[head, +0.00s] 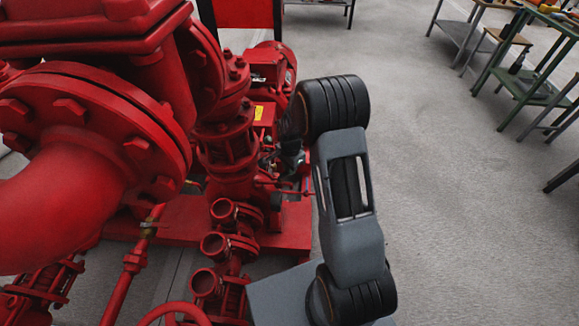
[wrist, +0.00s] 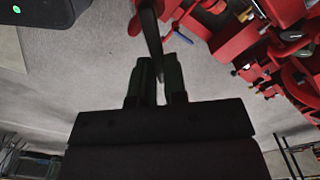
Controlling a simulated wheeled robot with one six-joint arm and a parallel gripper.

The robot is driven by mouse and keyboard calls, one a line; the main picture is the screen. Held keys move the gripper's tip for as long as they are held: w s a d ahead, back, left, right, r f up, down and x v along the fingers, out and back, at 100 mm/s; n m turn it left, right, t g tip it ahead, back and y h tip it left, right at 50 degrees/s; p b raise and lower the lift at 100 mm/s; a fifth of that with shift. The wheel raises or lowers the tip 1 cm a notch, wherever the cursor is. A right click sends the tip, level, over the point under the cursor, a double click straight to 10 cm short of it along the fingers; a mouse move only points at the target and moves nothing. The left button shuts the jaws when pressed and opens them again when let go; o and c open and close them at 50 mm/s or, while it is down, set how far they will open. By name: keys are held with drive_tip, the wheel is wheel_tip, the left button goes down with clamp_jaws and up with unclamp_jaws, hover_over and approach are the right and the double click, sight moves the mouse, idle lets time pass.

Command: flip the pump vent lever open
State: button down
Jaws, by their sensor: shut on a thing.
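In the wrist view, my gripper (wrist: 159,72) has its two dark fingers close together. A long dark lever (wrist: 151,32) runs from the top of the picture down between the fingertips, and the fingers are shut on it. It appears to be the pump vent lever; its pivot end is not clearly shown. In the head view, my arm hides most of the gripper and the lever beside the red pump (head: 230,150).
A small blue handle (wrist: 183,38) is close to the right of the lever. Red pipework (wrist: 270,50) crowds the right of the wrist view. A large red flanged pipe (head: 85,130) fills the left of the head view. Open grey floor (head: 450,200) lies right, with workbenches (head: 545,85) beyond.

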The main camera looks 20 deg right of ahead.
drive_tip(key=shift+w+a, duration=0.1)
drive_tip(key=c, duration=1.2)
unclamp_jaws()
drive_tip(key=shift+o, duration=0.2)
drive_tip(key=shift+r, duration=0.1)
wheel_tip(320, 180, up, 14)
drive_tip(key=p, duration=0.3)
